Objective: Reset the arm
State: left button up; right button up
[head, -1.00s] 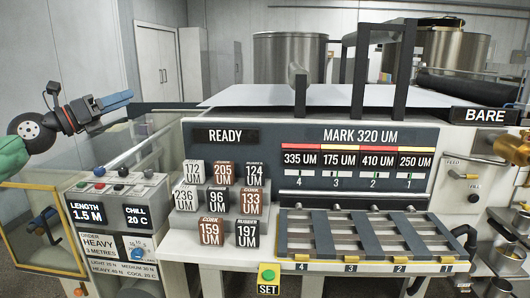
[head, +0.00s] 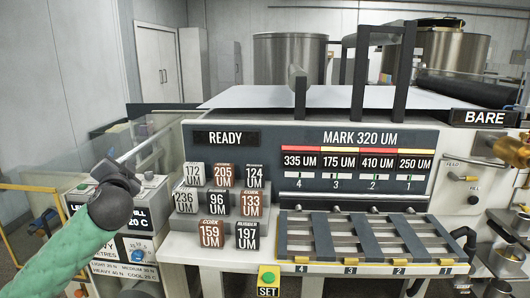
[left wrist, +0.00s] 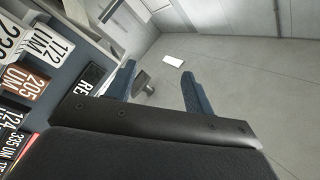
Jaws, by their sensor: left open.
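My left arm comes in from the lower left of the head view with a green sleeve and a dark wrist. My left gripper (head: 117,172) is in front of the control box at the left of the machine, seen mostly from behind, so its fingers are hidden there. In the left wrist view its two blue fingers (left wrist: 157,84) stand apart with nothing between them. The blocks and the floor lie beyond them. My right gripper is in neither view.
The control box (head: 153,190) is partly covered by my left arm. Several numbered blocks (head: 222,175) stand on steps beside it. A slatted rack (head: 370,236) and a green SET button (head: 268,277) are to the right. Grey floor (left wrist: 255,90) is open in the wrist view.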

pick_arm(q)
jog(key=s+d+f+n+g+h, duration=0.1)
jog(key=s+d+f+g+h, duration=0.3)
jog(key=f, duration=0.7)
jog(key=s+d+f+g+p, duration=0.1)
jog(key=s+d+f+g, duration=0.1)
jog(key=s+d+f, duration=0.65)
jog(key=s+d+f+n+g+h, duration=0.1)
jog(key=s+d+f+g+h, duration=0.15)
jog(key=f, duration=1.05)
jog(key=s+d+f+g, duration=0.2)
jog(key=s+f, duration=0.4)
jog(key=s, duration=0.3)
jog(key=s+d+f+n+g+h+p, duration=0.1)
jog(key=s+d+f+g, duration=0.2)
jog(key=s+f, duration=0.4)
jog(key=s+d+f+n+g+h, duration=0.1)
jog(key=s+f, duration=0.5)
jog(key=s, duration=0.6)
jog(key=d+g, duration=0.1)
jog(key=d, duration=0.1)
jog(key=shift+s+d+f+p, duration=0.3)
jog(key=shift+d+p, duration=0.05)
jog(key=shift+p, duration=0.05)
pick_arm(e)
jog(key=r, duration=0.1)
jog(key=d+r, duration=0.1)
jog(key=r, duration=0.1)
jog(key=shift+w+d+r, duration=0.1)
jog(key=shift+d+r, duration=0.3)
